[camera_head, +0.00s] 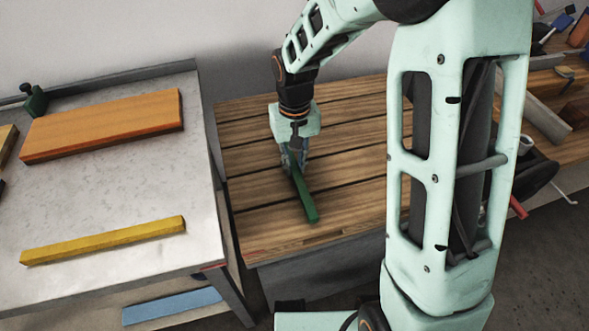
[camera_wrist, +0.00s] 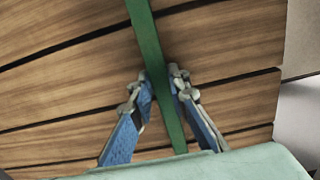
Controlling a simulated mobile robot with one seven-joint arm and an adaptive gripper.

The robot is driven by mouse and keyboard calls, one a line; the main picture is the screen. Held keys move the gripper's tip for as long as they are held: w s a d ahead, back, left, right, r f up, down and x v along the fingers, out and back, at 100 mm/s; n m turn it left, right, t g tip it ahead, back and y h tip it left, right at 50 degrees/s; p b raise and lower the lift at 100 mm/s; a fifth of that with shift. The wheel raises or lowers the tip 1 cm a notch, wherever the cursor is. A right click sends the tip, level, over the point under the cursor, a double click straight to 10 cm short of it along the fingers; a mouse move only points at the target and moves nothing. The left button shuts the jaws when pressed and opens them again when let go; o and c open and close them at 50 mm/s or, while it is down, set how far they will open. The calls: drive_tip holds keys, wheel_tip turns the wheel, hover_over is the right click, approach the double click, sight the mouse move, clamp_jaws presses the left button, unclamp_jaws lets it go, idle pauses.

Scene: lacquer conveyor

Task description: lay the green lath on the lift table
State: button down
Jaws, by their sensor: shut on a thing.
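The green lath (camera_head: 306,200) is a long thin bar over the slatted wooden table (camera_head: 345,197), which looks like the lift table. My gripper (camera_head: 295,160) points down over this table and is shut on the lath. In the wrist view, the two blue-padded fingers (camera_wrist: 160,88) stand on either side of the lath (camera_wrist: 148,40), which runs between them and past the slats. I cannot tell whether the lath touches the boards. Its far part is hidden by my gripper in the head view.
A grey-topped bench (camera_head: 110,205) at the left holds an orange board (camera_head: 105,125) and a yellow lath (camera_head: 105,240). A blue piece (camera_head: 172,306) lies below it. Another bench with tools (camera_head: 560,90) is at the right. The slats around the green lath are clear.

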sight(295, 168)
drive_tip(key=shift+f, duration=0.3)
drive_tip(key=shift+f, duration=0.15)
drive_tip(key=c, duration=1.8)
unclamp_jaws()
drive_tip(key=shift+c, duration=0.2)
wheel_tip(295, 168, up, 12)
drive_tip(key=p, duration=0.2)
drive_tip(key=shift+r, duration=0.2)
